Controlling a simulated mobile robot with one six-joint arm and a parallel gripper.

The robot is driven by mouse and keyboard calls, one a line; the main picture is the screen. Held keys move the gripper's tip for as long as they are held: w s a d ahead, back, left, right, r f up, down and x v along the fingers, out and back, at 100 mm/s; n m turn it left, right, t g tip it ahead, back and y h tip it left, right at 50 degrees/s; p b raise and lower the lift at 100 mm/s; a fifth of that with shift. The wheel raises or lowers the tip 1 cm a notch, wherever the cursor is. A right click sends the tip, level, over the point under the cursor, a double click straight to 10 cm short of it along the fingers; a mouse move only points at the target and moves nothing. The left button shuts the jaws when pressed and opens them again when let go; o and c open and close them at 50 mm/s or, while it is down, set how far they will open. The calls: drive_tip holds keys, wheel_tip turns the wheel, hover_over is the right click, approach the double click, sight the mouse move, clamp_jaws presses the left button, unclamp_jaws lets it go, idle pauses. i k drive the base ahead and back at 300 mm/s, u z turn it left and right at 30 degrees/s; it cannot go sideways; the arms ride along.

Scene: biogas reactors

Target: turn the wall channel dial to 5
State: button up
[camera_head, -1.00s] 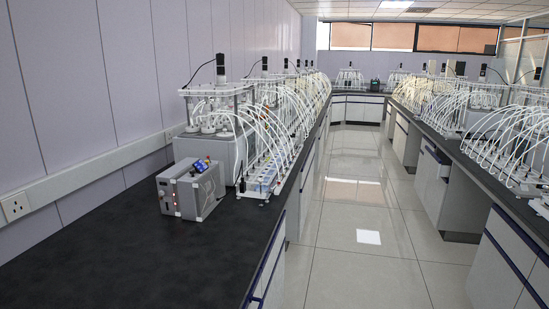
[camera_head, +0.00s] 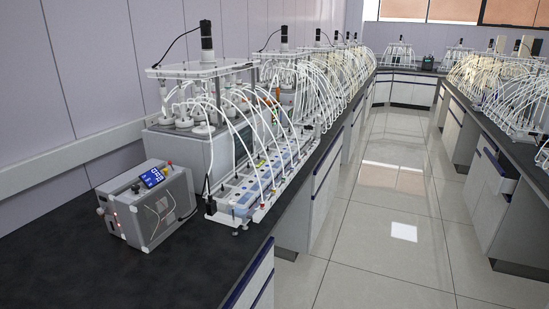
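I cannot make out a channel dial or its numbers in the head view. A grey control box (camera_head: 165,217) stands on the near left bench, with a small lit blue screen (camera_head: 152,178) on top. Small knobs or buttons (camera_head: 135,188) sit near the screen, too small to read. Red lights show on the box's left face. My gripper is not in view.
The dark bench top (camera_head: 60,255) is clear in front of the box. Behind the box stand reactors (camera_head: 195,125) with many white tubes and a tube rack (camera_head: 262,180). A tiled aisle (camera_head: 385,220) is free to the right, with another bench (camera_head: 495,165) beyond.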

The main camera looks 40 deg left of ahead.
sight(135, 188)
drive_tip(key=i, duration=1.4)
drive_tip(key=u, duration=2.85)
drive_tip(key=i, duration=1)
